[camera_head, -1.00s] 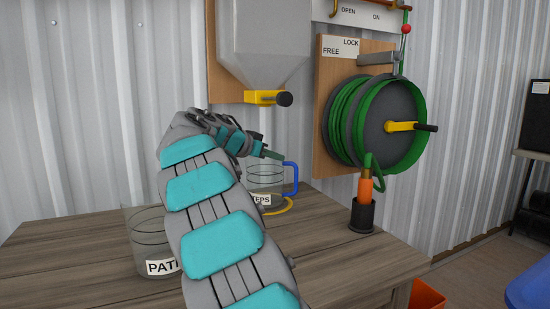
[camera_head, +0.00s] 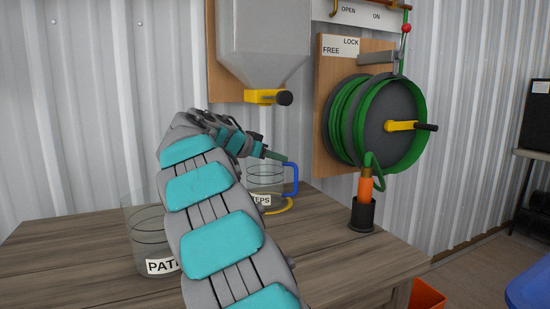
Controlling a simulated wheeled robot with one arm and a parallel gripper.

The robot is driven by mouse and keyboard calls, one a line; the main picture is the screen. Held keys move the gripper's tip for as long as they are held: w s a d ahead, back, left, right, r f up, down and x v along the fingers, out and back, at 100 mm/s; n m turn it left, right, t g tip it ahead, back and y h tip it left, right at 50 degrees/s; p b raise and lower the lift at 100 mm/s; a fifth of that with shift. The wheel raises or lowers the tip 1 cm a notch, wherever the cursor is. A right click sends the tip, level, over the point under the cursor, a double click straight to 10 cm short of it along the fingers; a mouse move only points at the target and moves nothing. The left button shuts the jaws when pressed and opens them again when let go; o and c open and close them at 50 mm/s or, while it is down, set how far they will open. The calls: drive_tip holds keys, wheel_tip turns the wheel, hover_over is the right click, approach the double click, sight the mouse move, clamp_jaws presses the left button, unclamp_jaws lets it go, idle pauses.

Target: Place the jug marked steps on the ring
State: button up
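The clear jug with a label ending in "EPS" (camera_head: 267,184) and a blue handle (camera_head: 292,179) stands upright at the back of the wooden table. A yellow ring (camera_head: 287,207) shows at the right of its base; my arm hides the left side, so I cannot tell whether the jug sits fully inside it. My gripper (camera_head: 274,155) is at the jug's rim, close to the top of the handle. Its fingers are small and partly hidden, so I cannot tell whether they grip the jug.
Another clear jug, with a label starting "PAT" (camera_head: 148,240), stands at the left, partly behind my arm. A hopper (camera_head: 264,40) with a yellow outlet hangs above the labelled jug. A green hose reel (camera_head: 375,125) and a nozzle in a black holder (camera_head: 362,212) are at the right.

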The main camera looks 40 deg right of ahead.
drive_tip(key=shift+r, duration=0.15)
drive_tip(key=v, duration=1.2)
drive_tip(key=shift+b, duration=0.4)
